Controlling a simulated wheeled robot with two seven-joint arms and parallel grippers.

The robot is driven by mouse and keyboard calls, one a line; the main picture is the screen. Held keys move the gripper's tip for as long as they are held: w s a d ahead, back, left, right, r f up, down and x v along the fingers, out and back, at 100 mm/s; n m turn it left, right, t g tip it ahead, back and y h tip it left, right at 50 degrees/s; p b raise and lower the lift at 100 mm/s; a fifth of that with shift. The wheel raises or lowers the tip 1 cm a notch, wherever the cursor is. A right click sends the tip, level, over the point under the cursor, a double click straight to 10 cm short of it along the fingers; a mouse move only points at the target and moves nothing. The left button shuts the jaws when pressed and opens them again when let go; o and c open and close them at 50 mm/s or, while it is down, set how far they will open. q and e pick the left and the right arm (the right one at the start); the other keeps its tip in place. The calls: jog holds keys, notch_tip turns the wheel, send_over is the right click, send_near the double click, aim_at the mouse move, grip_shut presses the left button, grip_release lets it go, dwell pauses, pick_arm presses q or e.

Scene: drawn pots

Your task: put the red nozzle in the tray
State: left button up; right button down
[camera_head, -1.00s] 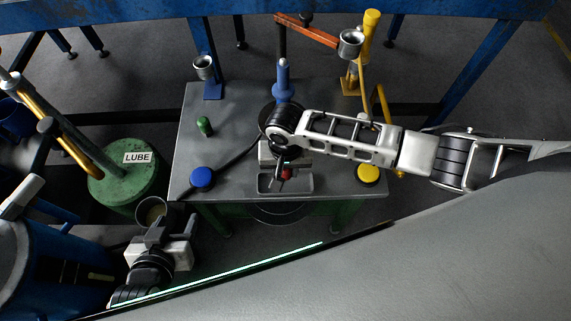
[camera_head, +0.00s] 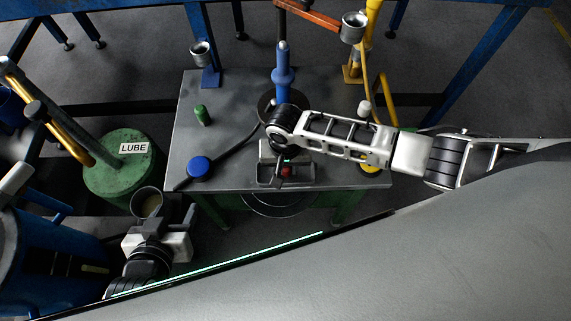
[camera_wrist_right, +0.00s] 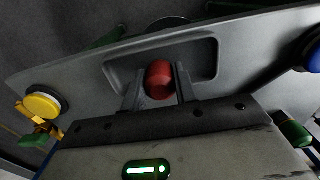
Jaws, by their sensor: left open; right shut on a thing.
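The red nozzle (camera_head: 287,169) is held between the fingers of my right gripper (camera_head: 283,171). The nozzle also shows in the right wrist view (camera_wrist_right: 159,79), between the two dark fingers (camera_wrist_right: 158,86). The small grey tray (camera_head: 308,180) is at the table's front edge. In the right wrist view the nozzle lies within the outline of the tray (camera_wrist_right: 208,58); whether it touches the tray floor I cannot tell. My left gripper (camera_head: 160,212) is open, low at the left, away from the table, by a metal cup (camera_head: 147,201).
The grey table (camera_head: 225,125) carries a blue button (camera_head: 200,167), a green knob (camera_head: 202,114) and a blue post (camera_head: 283,70). A yellow button (camera_wrist_right: 43,104) is at the other side. A green drum marked LUBE (camera_head: 120,175) stands left of the table.

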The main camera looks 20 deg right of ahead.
pick_arm(q)
jog(key=shift+w, duration=0.15)
pick_arm(e)
jog(key=shift+f, duration=0.25)
pick_arm(q)
jog(key=shift+f, duration=0.3)
pick_arm(e)
jog(key=shift+f, duration=0.4)
jog(key=c, duration=1)
grip_release()
jog(key=shift+r, duration=0.3)
notch_tip(320, 180, up, 5)
jog(key=shift+r+p, duration=0.1)
jog(key=shift+p, duration=0.4)
pick_arm(q)
jog(key=shift+a+r+p, duration=0.2)
jog(key=shift+r+p, duration=0.5)
jog(key=shift+r, duration=0.1)
pick_arm(e)
notch_tip(320, 180, up, 10)
jog(key=shift+r, duration=0.15)
